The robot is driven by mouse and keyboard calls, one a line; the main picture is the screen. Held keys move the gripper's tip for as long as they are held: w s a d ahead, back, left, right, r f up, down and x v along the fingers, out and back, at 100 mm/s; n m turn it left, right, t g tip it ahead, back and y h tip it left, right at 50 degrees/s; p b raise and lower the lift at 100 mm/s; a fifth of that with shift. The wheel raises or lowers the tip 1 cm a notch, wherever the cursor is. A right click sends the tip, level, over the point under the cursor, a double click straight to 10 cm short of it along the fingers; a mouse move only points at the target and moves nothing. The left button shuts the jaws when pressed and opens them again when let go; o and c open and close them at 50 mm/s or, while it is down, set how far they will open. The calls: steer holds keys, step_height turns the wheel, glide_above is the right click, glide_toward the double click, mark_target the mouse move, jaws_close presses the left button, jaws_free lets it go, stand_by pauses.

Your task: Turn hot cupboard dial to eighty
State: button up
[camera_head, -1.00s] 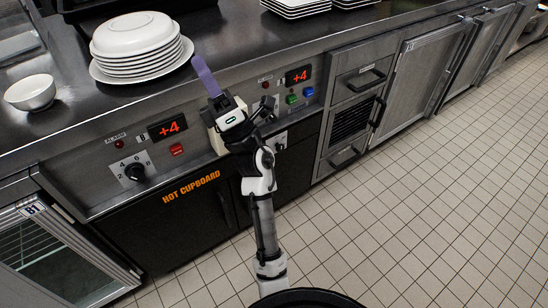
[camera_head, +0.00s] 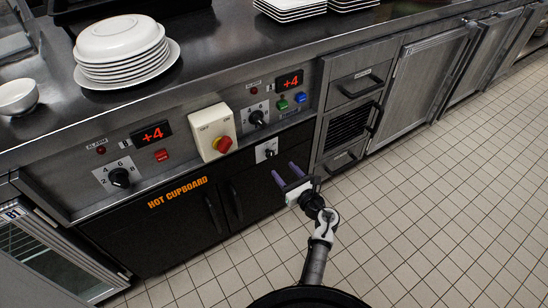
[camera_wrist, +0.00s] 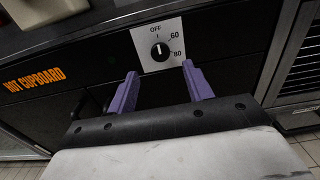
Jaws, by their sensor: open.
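The hot cupboard dial (camera_head: 268,151) is a small black knob on a white plate marked OFF, 60 and 80, on the dark hot cupboard front (camera_head: 179,213). In the wrist view the dial (camera_wrist: 160,51) shows its white pointer straight up at OFF. My gripper (camera_head: 286,172) is open, with two purple fingers apart and nothing between them. It is just in front of and below the dial in the head view. In the wrist view my gripper (camera_wrist: 160,85) has its fingertips either side of and below the dial, with no contact visible.
A cream switch box with a red rotary switch (camera_head: 222,143) sits left of the dial. Other black dials (camera_head: 119,177) and (camera_head: 257,118), with +4 displays, are on the panel above. Stacked plates (camera_head: 125,50) stand on the counter. Floor to the right is clear.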

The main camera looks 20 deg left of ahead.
mark_target(271, 155)
steer(key=x, duration=0.7)
steer(key=shift+w+a, duration=0.1)
steer(key=shift+a, duration=0.05)
steer(key=c, duration=0.9)
steer(key=shift+c, duration=0.2)
